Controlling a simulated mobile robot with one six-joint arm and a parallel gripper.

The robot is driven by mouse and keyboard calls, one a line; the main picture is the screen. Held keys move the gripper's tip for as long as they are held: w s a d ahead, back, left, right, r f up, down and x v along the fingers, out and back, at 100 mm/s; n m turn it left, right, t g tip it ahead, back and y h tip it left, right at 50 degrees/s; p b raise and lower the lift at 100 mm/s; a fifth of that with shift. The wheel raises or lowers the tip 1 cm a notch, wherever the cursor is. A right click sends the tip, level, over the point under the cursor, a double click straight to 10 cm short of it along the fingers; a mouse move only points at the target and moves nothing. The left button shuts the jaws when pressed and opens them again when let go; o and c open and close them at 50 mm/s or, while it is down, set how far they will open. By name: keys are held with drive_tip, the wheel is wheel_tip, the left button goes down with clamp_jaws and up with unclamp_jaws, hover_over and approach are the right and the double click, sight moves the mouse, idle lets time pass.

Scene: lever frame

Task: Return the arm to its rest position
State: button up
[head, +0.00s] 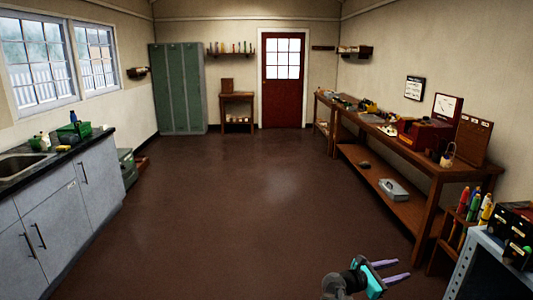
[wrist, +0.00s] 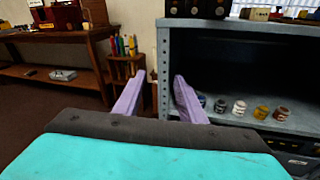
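My gripper (head: 396,272) shows at the bottom right of the head view, with a teal body and two purple fingers. The fingers are apart with nothing between them. In the wrist view my gripper (wrist: 157,98) also stands open and empty, its fingers pointing at the left edge of a grey metal shelf unit (wrist: 166,75). I cannot tell how far the fingertips are from the unit. No lever frame can be made out in either view.
The shelf unit holds several small jars (wrist: 240,108). A rack of coloured tools (wrist: 124,48) stands beside it. A long wooden workbench (head: 400,150) lines the right wall, and a grey sink counter (head: 60,215) the left. The brown floor (head: 230,210) between them is clear.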

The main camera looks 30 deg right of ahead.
drive_tip(key=w+a+f+t+y, duration=0.1)
drive_tip(key=w+a+f+y, duration=0.15)
drive_tip(key=a+f, duration=0.8)
drive_tip(key=w+a+f+t+y, duration=0.1)
drive_tip(key=w+a+f+y, duration=0.15)
drive_tip(key=a+f, duration=0.85)
drive_tip(key=s+a+f+m+g+y, duration=0.2)
drive_tip(key=s+a+f+y, duration=0.3)
drive_tip(key=a+f, duration=0.9)
drive_tip(key=s+a+f+m+g+y, duration=0.1)
drive_tip(key=s+a+f+m+y, duration=0.2)
drive_tip(key=s+a+m, duration=0.3)
drive_tip(key=s+a+f+m+g+y, duration=0.2)
drive_tip(key=s+a+m, duration=0.4)
drive_tip(key=a, duration=0.7)
drive_tip(key=shift+s+f+y, duration=0.35)
drive_tip(key=shift+f+y, duration=0.4)
drive_tip(key=shift+y, duration=0.05)
drive_tip(key=shift+a, duration=0.1)
